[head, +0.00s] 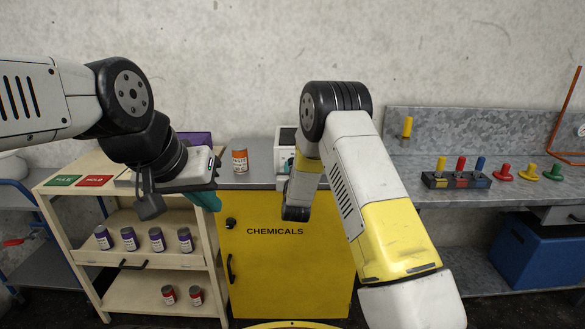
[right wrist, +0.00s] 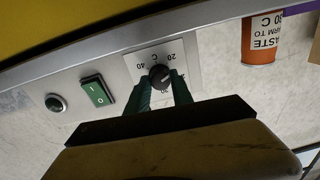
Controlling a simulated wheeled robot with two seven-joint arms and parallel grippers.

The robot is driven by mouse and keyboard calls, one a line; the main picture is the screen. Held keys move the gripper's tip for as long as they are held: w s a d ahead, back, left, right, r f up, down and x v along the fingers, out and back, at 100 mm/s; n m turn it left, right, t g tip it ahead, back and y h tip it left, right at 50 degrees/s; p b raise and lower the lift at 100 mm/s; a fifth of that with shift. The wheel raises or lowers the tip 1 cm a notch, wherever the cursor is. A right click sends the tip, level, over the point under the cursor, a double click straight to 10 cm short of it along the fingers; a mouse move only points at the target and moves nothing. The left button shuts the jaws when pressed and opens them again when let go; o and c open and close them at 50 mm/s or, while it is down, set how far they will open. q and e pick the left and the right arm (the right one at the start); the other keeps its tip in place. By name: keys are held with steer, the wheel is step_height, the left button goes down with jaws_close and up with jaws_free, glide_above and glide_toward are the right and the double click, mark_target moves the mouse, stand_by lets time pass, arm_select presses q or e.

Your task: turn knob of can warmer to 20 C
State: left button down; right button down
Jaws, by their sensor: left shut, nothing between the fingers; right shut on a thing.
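The can warmer (head: 284,158) stands on the yellow cabinet's top, mostly hidden behind my right arm in the head view. In the right wrist view its black knob (right wrist: 159,76) sits on a white dial plate (right wrist: 188,64) marked 20, C and 40, seen upside down. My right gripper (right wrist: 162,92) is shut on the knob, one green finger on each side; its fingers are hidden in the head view. The knob's exact setting is hard to read. My left gripper (head: 207,199) is shut and empty in front of the cream cart.
A green rocker switch (right wrist: 97,90) and a round button (right wrist: 55,103) sit beside the dial. An orange can (head: 240,160) stands left of the warmer. The cart (head: 150,262) holds several small cans. A bench (head: 500,190) with coloured pegs is at the right.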

steer(key=shift+f+n, duration=0.15)
steer(key=shift+n, duration=1.95)
steer(key=c, duration=1.1)
jaws_free()
steer(key=s, duration=0.8)
steer(key=shift+d, duration=0.15)
steer(key=shift+w+r, duration=0.1)
steer(key=shift+r, duration=0.1)
